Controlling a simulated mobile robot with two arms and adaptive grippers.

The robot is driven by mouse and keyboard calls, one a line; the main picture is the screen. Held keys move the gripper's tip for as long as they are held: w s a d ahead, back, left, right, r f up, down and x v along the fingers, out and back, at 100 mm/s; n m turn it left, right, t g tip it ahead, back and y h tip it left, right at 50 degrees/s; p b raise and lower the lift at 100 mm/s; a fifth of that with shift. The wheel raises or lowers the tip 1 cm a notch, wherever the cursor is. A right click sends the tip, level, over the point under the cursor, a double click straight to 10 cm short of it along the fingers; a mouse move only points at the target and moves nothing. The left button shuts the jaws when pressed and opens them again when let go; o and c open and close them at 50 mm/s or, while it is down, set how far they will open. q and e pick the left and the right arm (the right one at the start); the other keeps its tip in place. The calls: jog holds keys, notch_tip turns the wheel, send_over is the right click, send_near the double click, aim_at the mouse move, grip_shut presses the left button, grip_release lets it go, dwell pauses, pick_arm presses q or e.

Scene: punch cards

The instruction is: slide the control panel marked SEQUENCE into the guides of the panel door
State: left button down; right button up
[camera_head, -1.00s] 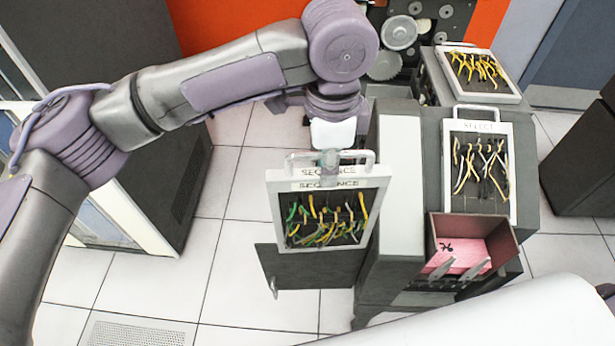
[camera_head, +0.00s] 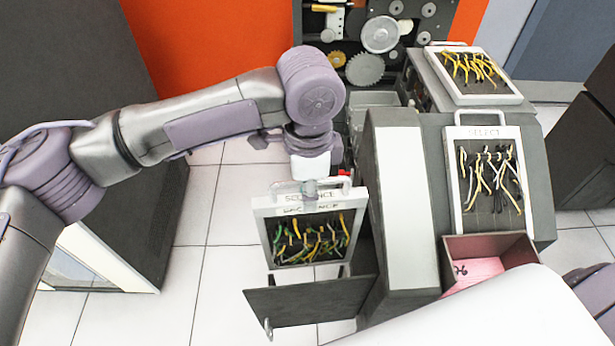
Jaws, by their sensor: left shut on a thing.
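The SEQUENCE control panel (camera_head: 259,240) has a pale frame, a top handle and yellow, green and dark wires on a dark field. It is upright and slightly tilted in the picture. My left gripper (camera_head: 310,186) is shut on its top edge, near the handle; the fingertips partly cover the lettering. The dark panel door (camera_head: 310,303) stands open below the panel, with a small handle at its lower left. The panel's lower edge appears just above or behind the door's top edge; contact cannot be told. My right gripper is not in view.
The grey machine (camera_head: 405,200) stands close on the panel's right. A dark cabinet (camera_head: 150,225) stands left. My pale body covers the lower right.

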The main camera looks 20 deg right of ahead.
aim_at(306, 216)
pick_arm(q)
jog(key=shift+f, duration=0.75)
jog(key=shift+w+f+b, duration=0.2)
jog(key=shift+f+b, duration=0.3)
notch_tip(306, 216, down, 5)
jog(key=b, duration=0.5)
jog(key=shift+f, duration=0.1)
jog(key=shift+s, duration=0.1)
jog(key=shift+a+p, duration=0.15)
jog(key=shift+p, duration=0.7)
jog(key=shift+f, duration=0.1)
jog(key=shift+f+b, duration=0.6)
jog(key=shift+f, duration=1.6)
